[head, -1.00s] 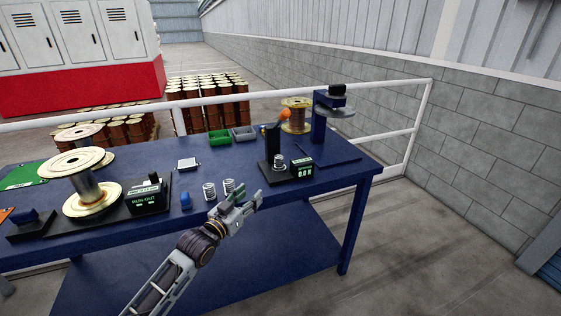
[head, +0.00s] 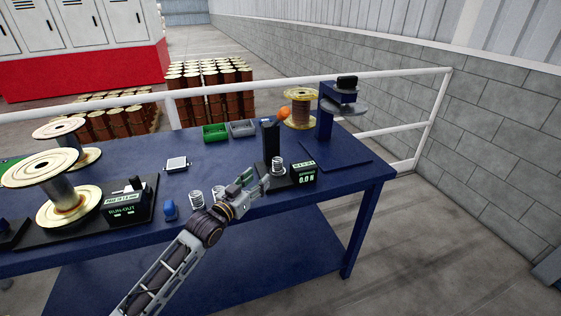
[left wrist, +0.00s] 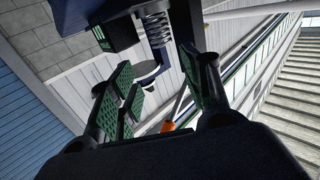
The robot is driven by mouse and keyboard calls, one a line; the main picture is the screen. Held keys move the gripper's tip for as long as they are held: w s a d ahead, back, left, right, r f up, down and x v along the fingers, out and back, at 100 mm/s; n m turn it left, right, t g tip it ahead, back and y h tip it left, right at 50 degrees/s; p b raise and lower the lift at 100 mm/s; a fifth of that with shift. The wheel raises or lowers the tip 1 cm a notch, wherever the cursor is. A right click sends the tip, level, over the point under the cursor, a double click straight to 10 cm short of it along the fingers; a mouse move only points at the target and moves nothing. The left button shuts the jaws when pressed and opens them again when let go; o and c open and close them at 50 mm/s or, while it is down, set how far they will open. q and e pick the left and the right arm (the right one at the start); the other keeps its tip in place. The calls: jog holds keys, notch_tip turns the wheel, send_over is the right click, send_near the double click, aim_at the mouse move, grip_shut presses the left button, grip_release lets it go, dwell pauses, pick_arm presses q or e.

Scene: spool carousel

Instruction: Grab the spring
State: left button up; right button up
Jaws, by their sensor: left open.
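A silver coil spring (head: 278,165) stands upright on the small black force tester with a green-lit display (head: 302,173). Two more springs stand on the blue table, one at the left (head: 196,200) and one (head: 218,192) partly hidden by my arm. My left gripper (head: 258,182) is open and empty, just in front and to the left of the tester spring, apart from it. In the left wrist view the spring (left wrist: 155,28) shows beyond the gap between the green-padded fingers (left wrist: 165,85). My right gripper is not in view.
The tester's dark post (head: 270,142) with an orange knob (head: 284,112) rises beside the spring. A blue stand (head: 326,115) and a wire spool (head: 300,110) are behind it. A blue object (head: 170,210) and a run-out box (head: 124,205) lie left. The table's right front is clear.

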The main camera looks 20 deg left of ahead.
pick_arm(q)
jog(key=shift+w, duration=0.4)
jog(key=shift+s+r, duration=0.1)
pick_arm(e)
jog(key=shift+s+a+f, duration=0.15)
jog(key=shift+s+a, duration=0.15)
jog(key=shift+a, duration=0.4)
